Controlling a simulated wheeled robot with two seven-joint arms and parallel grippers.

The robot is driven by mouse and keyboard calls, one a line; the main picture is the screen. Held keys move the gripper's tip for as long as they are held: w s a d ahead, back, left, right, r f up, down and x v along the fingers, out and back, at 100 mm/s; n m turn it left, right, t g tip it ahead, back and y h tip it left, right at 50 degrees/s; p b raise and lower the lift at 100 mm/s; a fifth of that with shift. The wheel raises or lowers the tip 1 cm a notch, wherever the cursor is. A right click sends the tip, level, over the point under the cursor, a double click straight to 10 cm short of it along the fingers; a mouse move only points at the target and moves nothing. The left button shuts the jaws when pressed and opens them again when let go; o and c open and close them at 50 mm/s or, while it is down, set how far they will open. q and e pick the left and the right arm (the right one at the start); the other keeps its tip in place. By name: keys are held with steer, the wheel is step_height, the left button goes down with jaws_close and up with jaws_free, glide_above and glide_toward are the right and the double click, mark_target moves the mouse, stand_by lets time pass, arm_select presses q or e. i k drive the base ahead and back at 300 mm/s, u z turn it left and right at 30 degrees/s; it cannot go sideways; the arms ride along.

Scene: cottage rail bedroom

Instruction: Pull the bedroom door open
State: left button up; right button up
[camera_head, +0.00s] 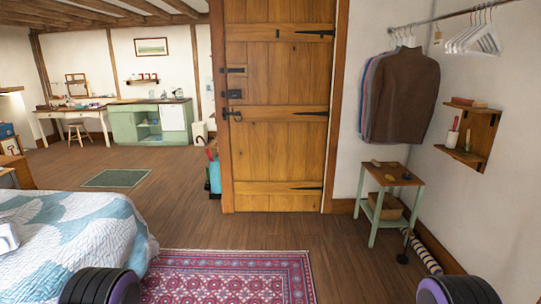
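The bedroom door (278,150) is a plank door of orange-brown wood, upright in its wooden frame at the centre of the head view. It looks shut. Black strap hinges (305,188) are on its right side. A black handle (232,114) is at the left edge, about halfway up, with a dark lock box (234,94) just above it and a bolt higher up. Neither of my grippers shows. Only dark, ribbed parts of my own arms with purple edges show at the bottom left and bottom right, well short of the door.
A bed (75,235) with a blue and white quilt fills the left foreground. A patterned red rug (230,275) lies ahead. A small green side table (388,195) and hanging clothes (400,95) are right of the door. Bare wood floor (275,230) lies before the door.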

mark_target(283, 48)
steer(key=u, duration=0.15)
steer(key=i, duration=4.5)
